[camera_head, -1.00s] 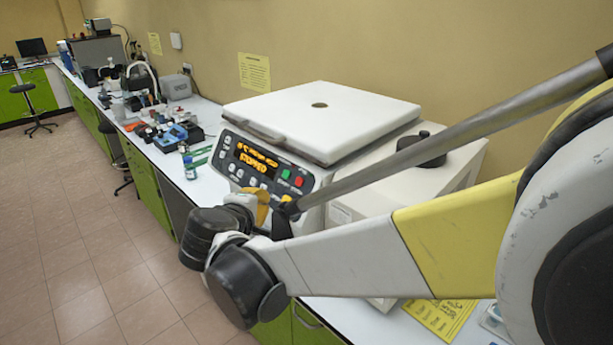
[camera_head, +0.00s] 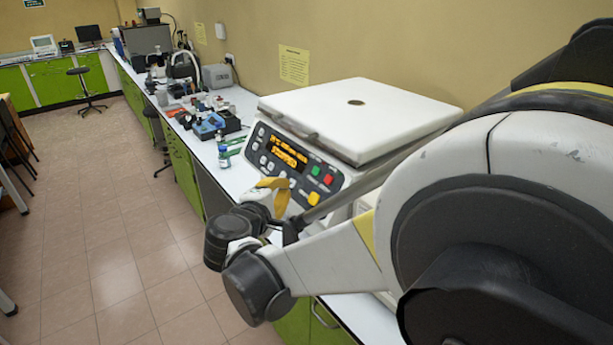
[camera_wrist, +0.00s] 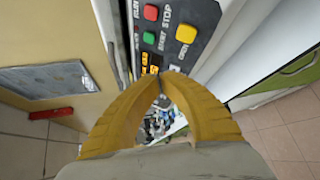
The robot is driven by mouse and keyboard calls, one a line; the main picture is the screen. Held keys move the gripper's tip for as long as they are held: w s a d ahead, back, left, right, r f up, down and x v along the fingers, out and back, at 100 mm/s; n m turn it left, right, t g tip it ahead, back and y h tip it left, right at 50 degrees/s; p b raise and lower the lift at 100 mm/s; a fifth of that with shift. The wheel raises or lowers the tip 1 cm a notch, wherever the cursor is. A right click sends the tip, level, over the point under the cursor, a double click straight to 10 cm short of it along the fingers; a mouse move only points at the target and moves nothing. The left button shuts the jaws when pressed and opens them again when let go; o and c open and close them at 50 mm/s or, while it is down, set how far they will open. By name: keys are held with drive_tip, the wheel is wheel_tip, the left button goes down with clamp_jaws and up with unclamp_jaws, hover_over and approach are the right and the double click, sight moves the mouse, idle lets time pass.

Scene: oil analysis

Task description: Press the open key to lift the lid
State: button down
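The centrifuge with its white lid (camera_head: 350,110) stands on the bench, and the lid lies closed. Its front panel (camera_head: 290,160) has a lit orange display. The yellow open key (camera_head: 314,199) is at the panel's lower right; in the wrist view the yellow open key (camera_wrist: 187,33) shows just beyond the fingertips, to their upper right. My gripper (camera_head: 286,184) is in front of the panel, with yellow fingers. In the wrist view my gripper (camera_wrist: 163,72) has its fingertips together, with nothing held between them. A gap shows between it and the key; contact is not visible.
A red key (camera_wrist: 151,12) and a green key (camera_wrist: 149,38) sit close to the open key. Bottles and a blue device (camera_head: 208,126) stand on the bench beyond the centrifuge.

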drive_tip(key=w+d+f+b, duration=0.2)
drive_tip(key=w+d+f, duration=0.1)
drive_tip(key=d, duration=0.1)
drive_tip(key=shift+d+f, duration=0.35)
drive_tip(key=shift+d, duration=0.05)
drive_tip(key=shift+w+b, duration=0.15)
drive_tip(key=shift+b, duration=0.15)
idle(1.0)
drive_tip(key=shift+w+d+f, duration=0.15)
drive_tip(key=shift+d+f, duration=0.1)
drive_tip(key=shift+d, duration=0.05)
drive_tip(key=shift+w+d+f+b, duration=0.2)
drive_tip(key=shift+d+b, duration=0.1)
drive_tip(key=shift+b, duration=0.15)
idle(0.6)
drive_tip(key=shift+a+r, duration=0.1)
drive_tip(key=shift+s+a+r+p, duration=0.3)
drive_tip(key=shift+s+a+r, duration=0.05)
drive_tip(key=shift+s+a, duration=0.1)
drive_tip(key=shift+a, duration=0.1)
idle(0.3)
drive_tip(key=s+a+r+p, duration=0.1)
drive_tip(key=s+a+r, duration=0.1)
drive_tip(key=a, duration=0.1)
drive_tip(key=shift+s+a+r+p, duration=0.1)
drive_tip(key=shift+a+r+p, duration=0.05)
drive_tip(key=shift+r+p, duration=0.25)
